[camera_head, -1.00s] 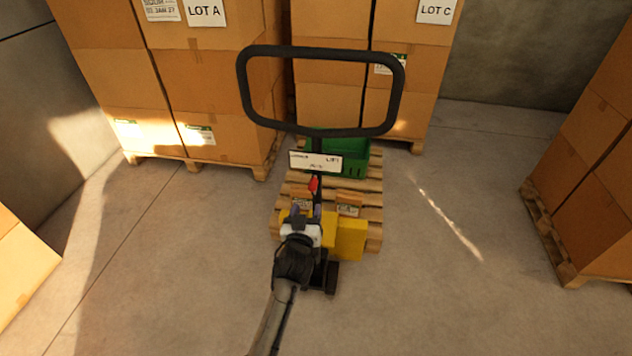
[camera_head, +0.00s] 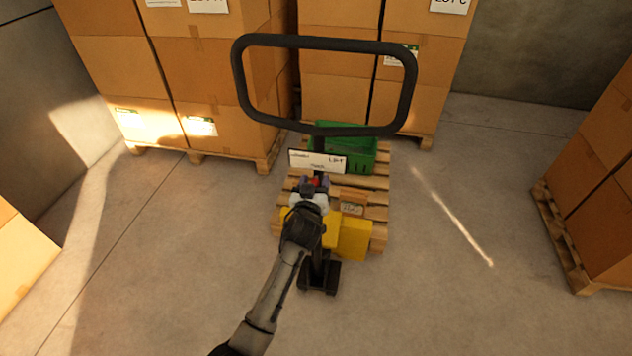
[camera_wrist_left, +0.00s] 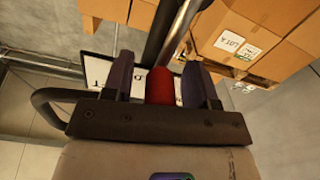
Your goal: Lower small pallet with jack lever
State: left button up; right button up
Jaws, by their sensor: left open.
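The pallet jack's black loop handle (camera_head: 325,130) stands upright in the middle of the head view, with a white label plate (camera_head: 318,161) below the loop. The red jack lever (camera_head: 315,182) sits just under the plate, mostly hidden by my left gripper (camera_head: 314,186). In the left wrist view the red lever (camera_wrist_left: 160,86) is between the two open fingers of my left gripper (camera_wrist_left: 160,82), apart from at least the right finger. The small pallet (camera_head: 378,200) is behind the yellow jack body (camera_head: 352,238) and carries a green crate (camera_head: 350,150). My right gripper is not in view.
Stacked cartons on pallets stand behind at the left (camera_head: 215,120) and centre (camera_head: 335,100). More cartons (camera_head: 600,200) stand at the right, and one carton (camera_head: 20,260) at the left edge. The floor on both sides of the jack is clear.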

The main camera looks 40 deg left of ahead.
pick_arm(q)
jog(key=shift+c, duration=0.3)
grip_shut()
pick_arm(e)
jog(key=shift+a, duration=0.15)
